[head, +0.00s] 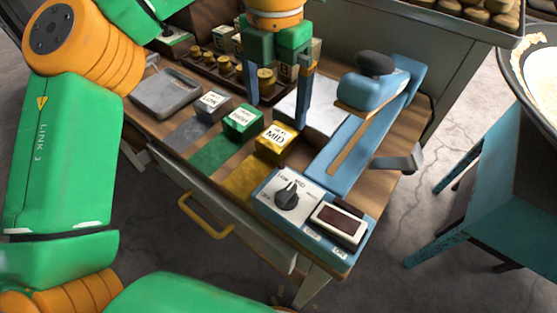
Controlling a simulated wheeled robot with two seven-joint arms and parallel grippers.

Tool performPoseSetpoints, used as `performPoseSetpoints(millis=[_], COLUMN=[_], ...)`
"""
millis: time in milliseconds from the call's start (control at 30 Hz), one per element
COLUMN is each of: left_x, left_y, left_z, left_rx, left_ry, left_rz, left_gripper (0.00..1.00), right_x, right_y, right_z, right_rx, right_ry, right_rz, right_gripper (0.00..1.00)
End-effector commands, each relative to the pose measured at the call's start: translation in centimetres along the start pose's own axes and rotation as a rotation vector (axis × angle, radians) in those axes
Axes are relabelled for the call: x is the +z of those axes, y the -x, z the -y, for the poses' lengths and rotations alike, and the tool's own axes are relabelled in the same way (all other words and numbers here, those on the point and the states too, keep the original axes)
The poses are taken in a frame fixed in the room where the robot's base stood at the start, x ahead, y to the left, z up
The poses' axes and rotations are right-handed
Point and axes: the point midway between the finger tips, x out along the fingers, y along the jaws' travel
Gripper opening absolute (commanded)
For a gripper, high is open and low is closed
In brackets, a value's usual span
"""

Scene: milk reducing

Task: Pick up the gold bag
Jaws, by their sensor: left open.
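The gold bag (277,142) is a small block-like yellow packet marked MID, in the middle of the table in the head view. It sits at the far end of a yellow strip. My left gripper (278,116) points down with its blue fingers apart and nothing held. In the picture its fingertips are just above and behind the bag, one at the bag's upper right edge. I cannot tell whether that finger touches the bag. My right gripper is not in view.
A green HIGH bag (243,122) and a grey LOW bag (213,104) sit in a row to the left. A rack of brass weights (226,72) stands behind. A blue press-like device (350,135) stands right, with a dial panel (290,199) in front. A grey tray (166,92) lies left.

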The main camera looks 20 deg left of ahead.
Motion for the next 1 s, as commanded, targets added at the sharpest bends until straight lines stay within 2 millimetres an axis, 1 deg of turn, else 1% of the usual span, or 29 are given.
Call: performPoseSetpoints(millis=[33, 167, 267, 400, 467, 567, 733, 767, 800, 867, 900, 967, 1000], left_x=[0.0, -0.1, -0.1, -0.4, -0.4, -0.4, -0.3, -0.3, -0.3, -0.3, -0.3, -0.3, -0.3], left_y=[-1.5, -2.5, -4.0, -6.7, -7.6, -8.2, -8.2, -8.2, -8.2, -8.2, -8.2, -8.2, -8.2], left_z=[0.0, 0.0, 0.0, 0.1, 0.0, 0.1, 0.1, 0.1, 0.1, 0.1, 0.1, 0.1, 0.1], left_rx=[0.0, 0.001, 0.0, 0.0, 0.001, -0.001, -0.001, -0.001, -0.001, -0.001, -0.001, -0.001, -0.001], left_ry=[0.0, 0.0, -0.001, -0.001, 0.0, -0.001, -0.001, -0.001, -0.001, -0.001, -0.001, -0.001, -0.001], left_rz=[0.0, -0.001, -0.002, -0.003, -0.001, 0.0, 0.0, 0.0, 0.0, 0.0, 0.0, 0.0, 0.0], left_gripper=[1.0, 1.0, 1.0, 1.0, 1.0, 1.0, 1.0, 0.92, 0.81, 0.65, 0.54, 0.38, 0.27], right_x=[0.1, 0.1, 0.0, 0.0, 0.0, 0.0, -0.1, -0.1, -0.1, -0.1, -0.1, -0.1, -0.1], right_y=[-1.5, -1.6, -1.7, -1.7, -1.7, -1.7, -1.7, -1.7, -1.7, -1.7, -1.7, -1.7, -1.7], right_z=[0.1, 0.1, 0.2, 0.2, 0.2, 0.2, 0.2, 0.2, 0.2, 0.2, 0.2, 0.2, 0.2], right_rx=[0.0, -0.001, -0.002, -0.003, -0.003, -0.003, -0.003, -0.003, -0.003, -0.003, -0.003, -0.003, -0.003], right_ry=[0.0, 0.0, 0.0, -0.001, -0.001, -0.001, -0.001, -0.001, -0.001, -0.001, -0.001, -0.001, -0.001], right_rz=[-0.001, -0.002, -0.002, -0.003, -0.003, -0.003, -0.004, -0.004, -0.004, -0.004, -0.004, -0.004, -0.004], right_gripper=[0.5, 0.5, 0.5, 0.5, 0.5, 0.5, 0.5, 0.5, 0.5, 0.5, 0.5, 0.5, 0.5])
